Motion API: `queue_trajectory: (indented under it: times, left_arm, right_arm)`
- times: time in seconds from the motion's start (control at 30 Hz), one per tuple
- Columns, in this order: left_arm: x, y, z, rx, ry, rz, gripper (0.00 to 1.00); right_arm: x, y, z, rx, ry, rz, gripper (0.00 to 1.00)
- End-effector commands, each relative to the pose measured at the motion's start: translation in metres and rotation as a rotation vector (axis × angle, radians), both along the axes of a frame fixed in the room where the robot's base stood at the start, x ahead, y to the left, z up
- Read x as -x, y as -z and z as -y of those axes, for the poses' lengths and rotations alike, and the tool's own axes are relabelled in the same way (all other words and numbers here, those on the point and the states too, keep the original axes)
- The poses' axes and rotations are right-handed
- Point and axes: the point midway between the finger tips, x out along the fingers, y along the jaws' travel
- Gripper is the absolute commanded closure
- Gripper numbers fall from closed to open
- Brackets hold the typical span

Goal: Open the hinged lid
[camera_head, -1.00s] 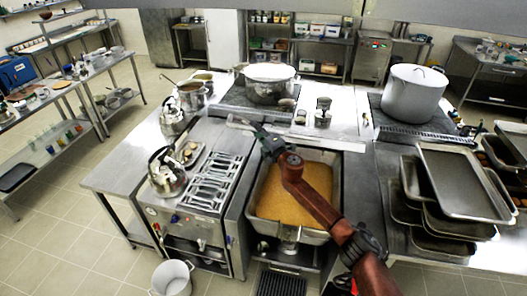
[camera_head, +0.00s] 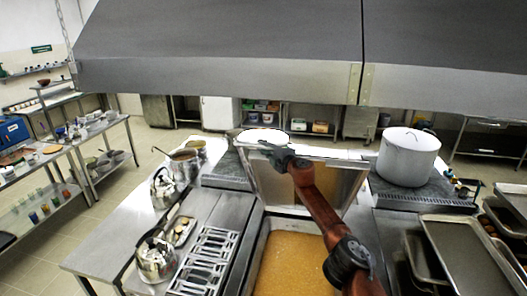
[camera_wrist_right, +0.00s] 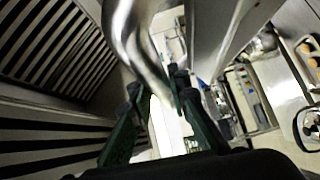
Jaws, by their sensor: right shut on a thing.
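The hinged lid (camera_head: 268,185) stands raised at the back of a rectangular pan (camera_head: 258,245) holding a yellow-orange filling. Its inner face is toward me, partly hidden by my right arm. My right gripper (camera_head: 277,153) is at the lid's upper front edge, left of its middle. In the right wrist view, my right gripper's dark green fingers (camera_wrist_right: 157,88) are shut around a shiny curved metal bar (camera_wrist_right: 140,40), which appears to be the lid's handle. My left gripper is not in view.
A large grey extractor hood (camera_head: 220,50) hangs above and beyond the lid. A tall white stockpot (camera_head: 408,158) stands to the right, with stacked trays (camera_head: 468,255) in front. Kettles (camera_head: 155,258) and a burner grate (camera_head: 205,262) are at left.

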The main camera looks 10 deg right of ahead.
Motion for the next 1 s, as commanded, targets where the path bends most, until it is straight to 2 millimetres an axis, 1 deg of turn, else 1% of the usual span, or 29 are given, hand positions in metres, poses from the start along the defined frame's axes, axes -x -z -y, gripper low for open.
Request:
queue_trajectory:
  times: [0.03,0.3,0.43,0.47,0.7,1.0]
  left_arm:
    - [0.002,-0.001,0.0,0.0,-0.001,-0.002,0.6]
    - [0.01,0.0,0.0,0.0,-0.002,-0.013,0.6]
    - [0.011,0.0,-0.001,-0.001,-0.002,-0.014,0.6]
    - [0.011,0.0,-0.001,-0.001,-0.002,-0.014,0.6]
    - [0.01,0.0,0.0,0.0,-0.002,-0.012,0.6]
    - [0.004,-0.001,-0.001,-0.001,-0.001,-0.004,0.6]
  right_arm:
    - [0.002,0.001,-0.007,0.001,-0.015,-0.005,1.0]
    - [0.004,0.001,0.003,0.001,-0.007,-0.009,1.0]
    - [0.005,0.002,0.007,0.001,-0.003,-0.01,1.0]
    - [0.005,0.002,0.007,0.001,-0.003,-0.01,0.83]
    - [0.005,0.001,0.013,0.0,0.004,-0.009,0.67]
    - [0.004,0.001,0.015,0.001,0.008,-0.009,0.66]
